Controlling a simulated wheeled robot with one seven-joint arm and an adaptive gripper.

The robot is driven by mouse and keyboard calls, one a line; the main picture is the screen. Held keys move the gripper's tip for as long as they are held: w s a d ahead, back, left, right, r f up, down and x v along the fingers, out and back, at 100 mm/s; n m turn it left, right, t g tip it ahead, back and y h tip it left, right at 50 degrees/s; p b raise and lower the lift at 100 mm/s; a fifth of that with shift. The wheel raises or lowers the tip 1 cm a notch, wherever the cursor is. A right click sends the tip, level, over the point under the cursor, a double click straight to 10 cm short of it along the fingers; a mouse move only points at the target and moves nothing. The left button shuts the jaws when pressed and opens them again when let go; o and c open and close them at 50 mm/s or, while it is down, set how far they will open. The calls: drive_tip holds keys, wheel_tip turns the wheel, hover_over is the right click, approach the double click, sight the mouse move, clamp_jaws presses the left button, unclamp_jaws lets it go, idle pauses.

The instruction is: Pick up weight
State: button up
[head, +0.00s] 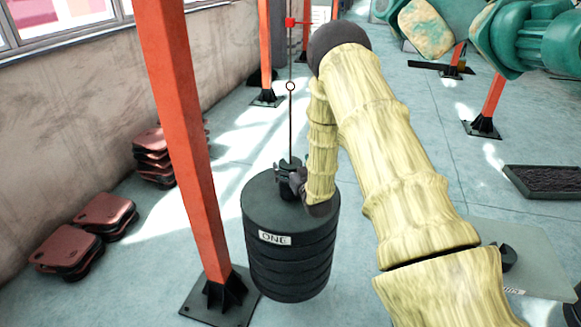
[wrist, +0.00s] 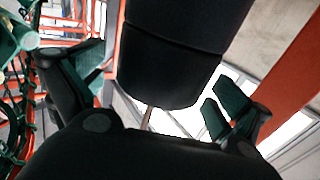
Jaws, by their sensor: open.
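The weight (head: 290,255) is a black, ridged cylinder with a white label reading "ONE". It looks upright in the middle of the head view; I cannot tell whether it touches the floor. A thin rod or cord (head: 291,125) with a small ring runs up from its top. My gripper (head: 289,178) is at the black fitting on top of the weight, partly hidden by my arm. In the wrist view a black cylindrical part (wrist: 165,70) lies between the spread fingers of my gripper (wrist: 158,82). Gaps show beside it, and the fingers are open.
An orange post (head: 185,130) on a black base plate stands close left of the weight. Reddish plates (head: 85,230) are stacked along the left wall. Green machinery (head: 530,35) is at the upper right, and a dark tray (head: 543,183) lies on the right floor.

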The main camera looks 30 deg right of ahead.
drive_tip(key=shift+w+d, duration=0.1)
drive_tip(key=shift+w, duration=0.25)
drive_tip(key=c, duration=1.9)
drive_tip(key=shift+w+r, duration=0.15)
drive_tip(key=shift+c, duration=1)
